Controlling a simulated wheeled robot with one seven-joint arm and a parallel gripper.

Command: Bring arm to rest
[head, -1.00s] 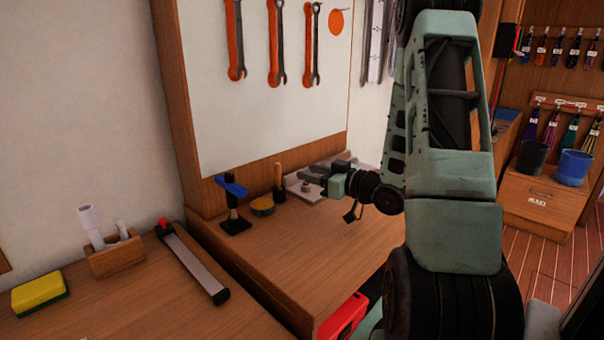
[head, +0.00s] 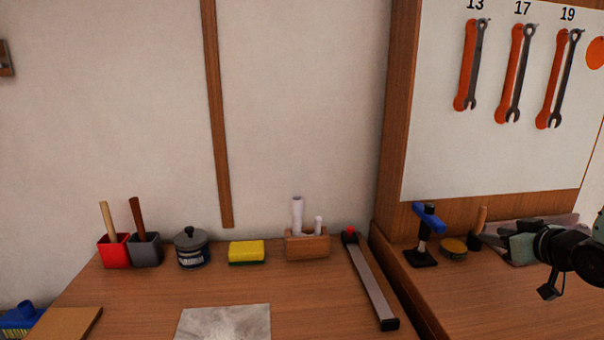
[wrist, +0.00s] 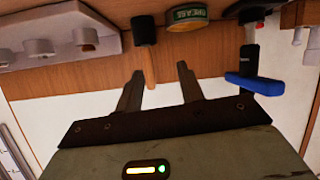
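My gripper (wrist: 160,72) is open in the wrist view, its two dark fingers apart with nothing held between them. In the head view my gripper (head: 517,246) shows at the right edge, over the right-hand bench, and its fingers are hard to make out. My arm is mostly cut off by the frame there. The wrist view looks upside down at the bench, with a round GREASE tin (wrist: 186,18), a black-ended wooden-handled tool (wrist: 146,30) and a blue-topped tool (wrist: 255,85) beyond the fingers.
The blue-topped tool (head: 428,220) and tin (head: 453,247) stand left of my gripper. A raised wooden edge separates the left bench, holding a long metal bar (head: 372,282), small wooden rack (head: 307,245), yellow sponge (head: 246,252), lidded pot (head: 191,248) and grey plate (head: 225,323). Wrenches (head: 513,75) hang above.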

